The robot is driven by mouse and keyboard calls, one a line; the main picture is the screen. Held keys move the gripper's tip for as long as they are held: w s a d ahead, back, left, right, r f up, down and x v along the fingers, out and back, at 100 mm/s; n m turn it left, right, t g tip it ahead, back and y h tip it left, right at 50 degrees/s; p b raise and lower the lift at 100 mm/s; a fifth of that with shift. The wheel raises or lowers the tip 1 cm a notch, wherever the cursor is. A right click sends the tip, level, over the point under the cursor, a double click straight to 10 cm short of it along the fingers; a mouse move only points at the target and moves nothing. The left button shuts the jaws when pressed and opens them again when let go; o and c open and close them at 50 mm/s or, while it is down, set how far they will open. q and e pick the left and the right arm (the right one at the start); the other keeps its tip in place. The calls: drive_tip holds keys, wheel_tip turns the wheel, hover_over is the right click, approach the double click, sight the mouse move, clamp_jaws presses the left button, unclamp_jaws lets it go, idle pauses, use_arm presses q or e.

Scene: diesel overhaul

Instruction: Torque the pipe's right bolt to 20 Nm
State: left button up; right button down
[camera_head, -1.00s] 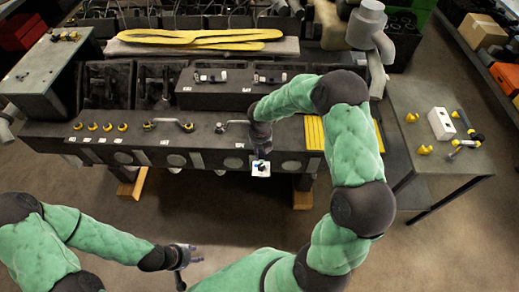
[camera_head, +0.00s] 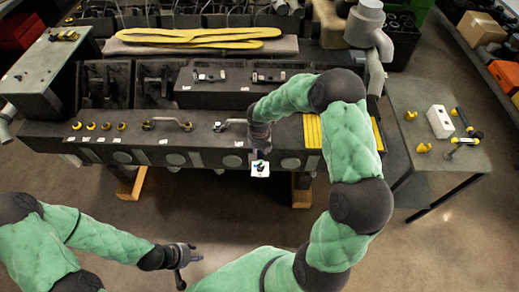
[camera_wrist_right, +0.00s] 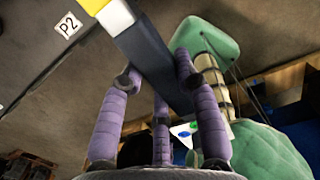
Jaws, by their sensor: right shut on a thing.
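A metal pipe (camera_head: 231,124) lies along the front ledge of the engine block, left of my right gripper (camera_head: 260,136). The right gripper and forearm cover the pipe's right end, so its right bolt is hidden. The right gripper is shut on a dark bar-like tool (camera_wrist_right: 155,62) with a pale and yellow end. This tool runs between the purple fingers in the right wrist view. Whether it touches a bolt cannot be told. My left gripper (camera_head: 188,268) hangs over the floor, away from the engine, with its fingers apart and empty.
Another pipe (camera_head: 167,123) and several yellow-ringed parts (camera_head: 106,127) lie along the ledge to the left. A side table (camera_head: 440,183) at right holds a white block (camera_head: 440,122) and yellow-black tools. A small white square (camera_head: 259,170) shows below my right gripper. The floor in front is clear.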

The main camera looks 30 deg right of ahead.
drive_tip(key=shift+w+f+b, duration=0.1)
drive_tip(key=shift+f+b, duration=0.35)
drive_tip(key=shift+f, duration=0.35)
drive_tip(key=shift+r, duration=0.1)
drive_tip(key=shift+w+a, duration=0.2)
drive_tip(key=shift+a, duration=0.1)
drive_tip(key=shift+w+a, duration=0.1)
drive_tip(key=shift+a, duration=0.05)
drive_tip(key=shift+w+a, duration=0.25)
drive_tip(key=shift+a, duration=0.05)
drive_tip(key=shift+w+a, duration=0.15)
drive_tip(key=shift+w+a+m, duration=0.2)
drive_tip(key=shift+m, duration=0.3)
drive_tip(key=shift+w+a, duration=0.15)
